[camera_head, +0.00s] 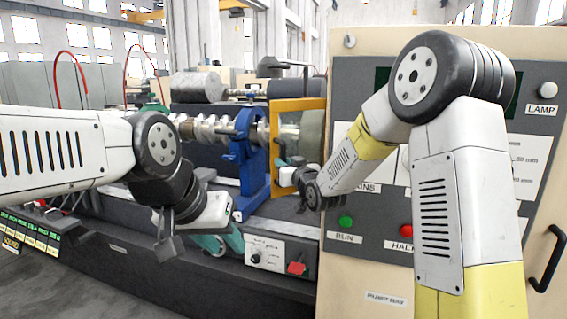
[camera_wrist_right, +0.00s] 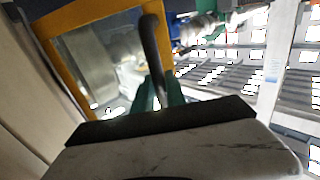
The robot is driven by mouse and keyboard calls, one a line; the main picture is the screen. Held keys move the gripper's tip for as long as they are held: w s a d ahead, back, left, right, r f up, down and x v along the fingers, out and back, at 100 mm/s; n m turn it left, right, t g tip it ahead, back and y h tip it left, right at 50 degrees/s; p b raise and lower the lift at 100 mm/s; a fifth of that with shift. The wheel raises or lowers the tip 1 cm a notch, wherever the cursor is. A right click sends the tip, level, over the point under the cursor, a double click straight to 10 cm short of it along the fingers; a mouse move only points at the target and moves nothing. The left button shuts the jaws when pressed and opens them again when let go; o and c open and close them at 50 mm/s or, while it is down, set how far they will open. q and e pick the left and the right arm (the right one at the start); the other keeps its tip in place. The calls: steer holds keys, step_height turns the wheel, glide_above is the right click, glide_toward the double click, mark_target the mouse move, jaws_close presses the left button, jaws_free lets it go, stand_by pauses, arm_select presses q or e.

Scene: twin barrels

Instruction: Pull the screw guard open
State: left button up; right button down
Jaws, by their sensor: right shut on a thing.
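The screw guard (camera_head: 298,104) is a yellow-framed clear panel at the right end of the screw, beside the beige cabinet. Its frame fills the upper left of the right wrist view (camera_wrist_right: 95,17). A dark curved handle (camera_wrist_right: 152,50) stands out from the guard. My right gripper (camera_head: 283,162) is at the guard's lower part. Its green fingers (camera_wrist_right: 160,94) are shut on the handle's near end in the right wrist view. My left gripper (camera_head: 222,243) hangs in front of the machine bed, away from the guard; its finger gap is unclear.
The beige control cabinet (camera_head: 373,268) with a green button (camera_head: 345,222) and red button (camera_head: 406,231) stands close to my right arm. A blue support (camera_head: 250,160) holds the metal screw (camera_head: 208,131) left of the guard. A small white switch box (camera_head: 267,247) sits below.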

steer(key=shift+d+r, duration=0.1)
steer(key=shift+d, duration=0.25)
steer(key=c, duration=1.4)
jaws_free()
steer(key=shift+o, duration=0.2)
steer(key=v, duration=0.8)
steer(key=shift+a, duration=0.1)
steer(key=shift+c, duration=0.5)
